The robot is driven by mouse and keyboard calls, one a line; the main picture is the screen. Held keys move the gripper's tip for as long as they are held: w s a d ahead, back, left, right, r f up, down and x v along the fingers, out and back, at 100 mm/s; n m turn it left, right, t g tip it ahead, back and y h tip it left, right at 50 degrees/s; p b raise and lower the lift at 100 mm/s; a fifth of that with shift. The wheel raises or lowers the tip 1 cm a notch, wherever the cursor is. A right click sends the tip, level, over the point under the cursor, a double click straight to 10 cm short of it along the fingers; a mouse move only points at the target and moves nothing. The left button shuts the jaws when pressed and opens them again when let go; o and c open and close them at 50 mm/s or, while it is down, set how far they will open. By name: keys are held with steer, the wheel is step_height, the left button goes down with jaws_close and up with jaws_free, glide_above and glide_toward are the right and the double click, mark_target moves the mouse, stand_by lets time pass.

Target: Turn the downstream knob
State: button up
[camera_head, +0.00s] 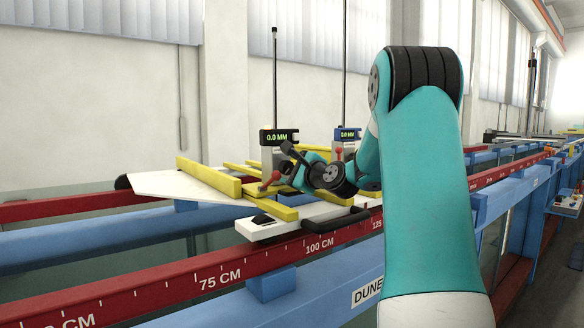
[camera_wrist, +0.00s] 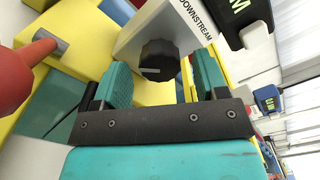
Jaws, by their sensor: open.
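The downstream knob is a black ribbed knob (camera_wrist: 158,62) with a pale line on its face, on a light grey block labelled DOWNSTREAM (camera_wrist: 135,38) in the wrist view. My gripper (camera_wrist: 163,78) is open, with one teal finger on each side below the knob; the knob shows between the fingertips. I cannot tell whether either finger touches it. In the head view my gripper (camera_head: 298,170) is at the gauges on the carriage, and my wrist hides the knob there.
Two gauges reading 0.0 MM, one black (camera_head: 279,137) and one blue (camera_head: 347,134), stand on thin rods. A red-tipped lever (camera_wrist: 25,70) is close at left in the wrist view. Yellow bars (camera_head: 208,176) and a red scale rail (camera_head: 220,277) surround the carriage.

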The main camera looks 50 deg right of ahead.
steer(key=c, duration=0.9)
steer(key=shift+c, duration=0.2)
steer(key=shift+f+b, duration=0.15)
steer(key=shift+b, duration=0.3)
steer(key=shift+f+n+b, duration=0.15)
steer(key=shift+n+b, duration=0.95)
steer(key=shift+b, duration=0.1)
steer(key=n+b, duration=0.3)
steer(key=b, duration=0.1)
steer(key=shift+f+n+b, duration=0.1)
steer(key=shift+n+b, duration=0.2)
steer(key=shift+b, duration=0.1)
steer(key=n+b, duration=0.4)
steer(key=b, duration=0.1)
steer(key=shift+r+n+b, duration=0.25)
steer(key=shift+n+b, duration=0.95)
steer(key=shift+r, duration=0.1)
